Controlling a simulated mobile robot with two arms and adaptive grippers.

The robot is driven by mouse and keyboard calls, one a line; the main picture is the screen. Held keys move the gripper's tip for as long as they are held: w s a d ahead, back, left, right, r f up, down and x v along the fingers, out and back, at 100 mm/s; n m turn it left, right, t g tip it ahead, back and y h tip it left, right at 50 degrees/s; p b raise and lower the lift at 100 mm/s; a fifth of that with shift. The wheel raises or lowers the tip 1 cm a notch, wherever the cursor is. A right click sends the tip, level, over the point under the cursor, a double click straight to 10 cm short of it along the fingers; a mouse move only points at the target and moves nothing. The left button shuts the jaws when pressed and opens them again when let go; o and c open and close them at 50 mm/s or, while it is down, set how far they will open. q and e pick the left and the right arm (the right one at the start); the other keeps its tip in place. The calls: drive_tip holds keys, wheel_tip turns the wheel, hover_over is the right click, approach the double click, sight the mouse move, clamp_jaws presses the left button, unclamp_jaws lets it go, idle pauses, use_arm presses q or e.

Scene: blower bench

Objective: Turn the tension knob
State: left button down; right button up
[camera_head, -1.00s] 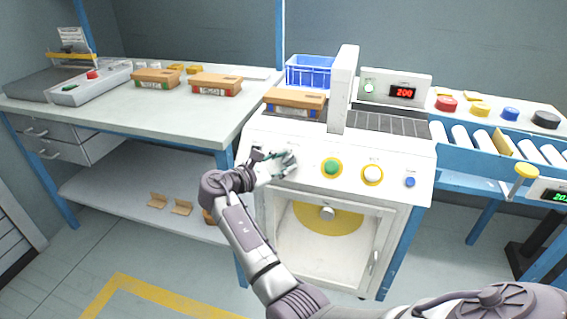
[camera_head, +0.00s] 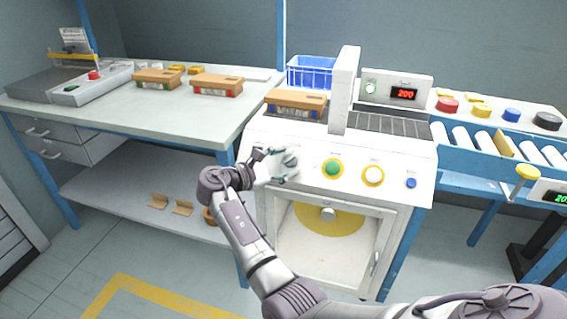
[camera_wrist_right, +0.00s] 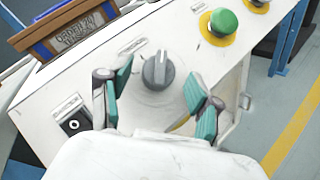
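The knob (camera_wrist_right: 158,70) is grey with a pointed grip, on a pale round base on the white machine's front panel. In the right wrist view it stands between the two teal-padded fingers of my right gripper (camera_wrist_right: 158,96), which is open, with a gap on both sides. In the head view my right gripper (camera_head: 272,166) is at the left part of the panel, and the knob (camera_head: 290,161) shows just beyond its fingers. The label above the knob is too small to read. My left gripper is not in view.
A green button (camera_head: 332,168), a white button (camera_head: 373,175) and a blue button (camera_head: 411,183) sit right of the knob. A black switch (camera_wrist_right: 73,124) is on its left. A brown box (camera_head: 296,101) lies on the machine top, beside a white upright post (camera_head: 343,90).

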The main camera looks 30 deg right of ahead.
drive_tip(key=v, duration=0.7)
drive_tip(key=shift+a, duration=0.3)
